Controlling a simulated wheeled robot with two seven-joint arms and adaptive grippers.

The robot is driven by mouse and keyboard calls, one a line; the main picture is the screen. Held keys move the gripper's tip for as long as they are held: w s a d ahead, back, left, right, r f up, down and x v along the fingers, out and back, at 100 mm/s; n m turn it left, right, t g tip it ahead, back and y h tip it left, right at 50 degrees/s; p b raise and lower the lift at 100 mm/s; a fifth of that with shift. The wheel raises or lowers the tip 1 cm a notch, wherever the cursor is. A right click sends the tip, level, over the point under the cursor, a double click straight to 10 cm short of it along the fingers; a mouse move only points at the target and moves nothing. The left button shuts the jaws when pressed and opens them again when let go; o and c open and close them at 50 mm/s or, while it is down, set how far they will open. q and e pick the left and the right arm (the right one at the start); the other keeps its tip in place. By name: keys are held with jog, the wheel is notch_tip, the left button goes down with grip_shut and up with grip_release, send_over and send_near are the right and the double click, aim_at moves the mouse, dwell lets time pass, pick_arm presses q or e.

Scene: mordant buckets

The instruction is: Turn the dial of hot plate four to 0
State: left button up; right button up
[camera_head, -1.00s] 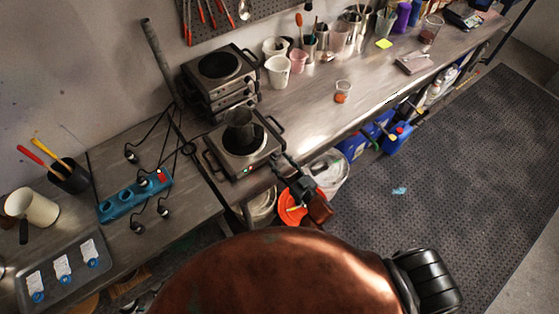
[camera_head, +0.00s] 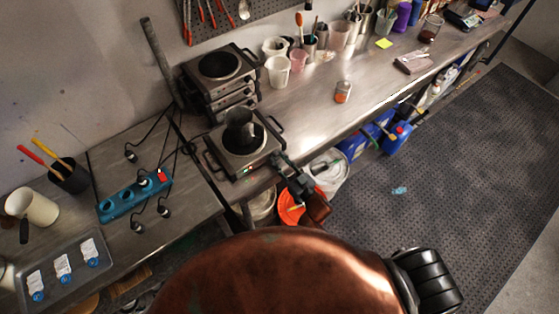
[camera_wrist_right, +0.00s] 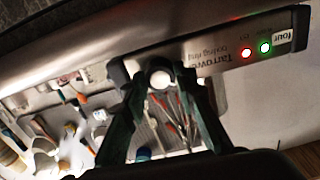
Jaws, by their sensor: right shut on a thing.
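Hot plate four (camera_head: 226,165) stands on the bench with a dark metal beaker (camera_head: 238,126) on its round plate. In the right wrist view its front panel (camera_wrist_right: 215,62) carries the label "four" (camera_wrist_right: 283,37), a lit red light and a lit green light. My right gripper (camera_head: 280,162) is at the front of this hot plate, near its right corner. In the right wrist view the right gripper (camera_wrist_right: 160,82) is shut on the dial (camera_wrist_right: 159,77), which shows as a pale round end between the fingers. The dial's marks are hidden. My left gripper is not in view.
A stack of other hot plates (camera_head: 218,68) stands behind. A blue power strip (camera_head: 130,198) with dark cables lies to the left. Cups (camera_head: 278,71) and an orange-and-grey item (camera_head: 343,92) stand to the right. Buckets (camera_head: 328,172) sit below the bench edge.

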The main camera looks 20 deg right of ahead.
jog(key=shift+n, duration=0.3)
jog(key=shift+n+b, duration=0.4)
jog(key=shift+n, duration=0.8)
jog(key=shift+n+b, duration=0.55)
jog(key=shift+n, duration=1.45)
jog(key=o, duration=1.2)
jog(key=shift+c, duration=0.2)
